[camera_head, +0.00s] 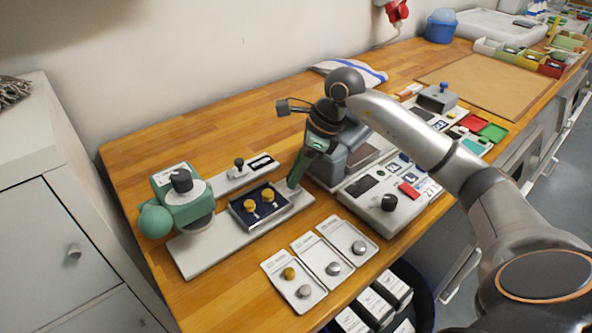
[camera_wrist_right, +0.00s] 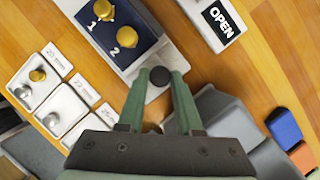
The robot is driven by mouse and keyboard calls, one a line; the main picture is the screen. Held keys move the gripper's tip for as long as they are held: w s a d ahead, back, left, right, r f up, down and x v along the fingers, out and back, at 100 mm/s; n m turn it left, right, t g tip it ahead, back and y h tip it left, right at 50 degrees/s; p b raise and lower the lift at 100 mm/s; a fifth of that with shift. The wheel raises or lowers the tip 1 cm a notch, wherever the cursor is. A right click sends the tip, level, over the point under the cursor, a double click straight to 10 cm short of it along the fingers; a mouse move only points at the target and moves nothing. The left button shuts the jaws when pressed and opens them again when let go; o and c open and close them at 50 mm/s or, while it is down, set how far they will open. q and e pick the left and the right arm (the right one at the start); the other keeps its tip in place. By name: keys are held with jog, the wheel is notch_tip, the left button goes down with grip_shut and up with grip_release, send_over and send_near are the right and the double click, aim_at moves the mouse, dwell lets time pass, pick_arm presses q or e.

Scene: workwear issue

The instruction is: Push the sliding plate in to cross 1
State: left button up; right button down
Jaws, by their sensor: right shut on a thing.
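The sliding plate (camera_head: 237,219) is dark blue with two yellow pieces on it, and lies on a long pale base (camera_head: 190,259). In the right wrist view the plate (camera_wrist_right: 91,29) shows the numbers 1 and 2 beside the yellow pieces. A dark round knob (camera_wrist_right: 159,76) stands at the plate's near end. My right gripper (camera_wrist_right: 159,80) is shut on this knob, one green finger on each side. In the head view the right gripper (camera_head: 294,184) is at the plate's right end. A green press (camera_head: 183,203) stands at the base's left end. I cannot make out a cross. My left gripper is out of view.
A pale slide (camera_head: 238,177) with a black knob lies behind the base; its label (camera_wrist_right: 221,19) reads OPEN. Three white cards (camera_head: 329,262) with round pieces lie in front. A grey machine (camera_head: 390,202) stands right of my gripper.

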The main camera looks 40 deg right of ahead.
aim_at(256, 202)
dwell(0.5)
jog(key=a, duration=0.8)
jog(key=shift+s+a, duration=0.3)
jog(key=c, duration=0.6)
grip_release()
jog(key=shift+r, duration=0.1)
jog(key=v, duration=1.2)
jog(key=shift+s+r, duration=0.15)
jog(key=shift+r, duration=0.05)
jog(key=shift+d, duration=0.1)
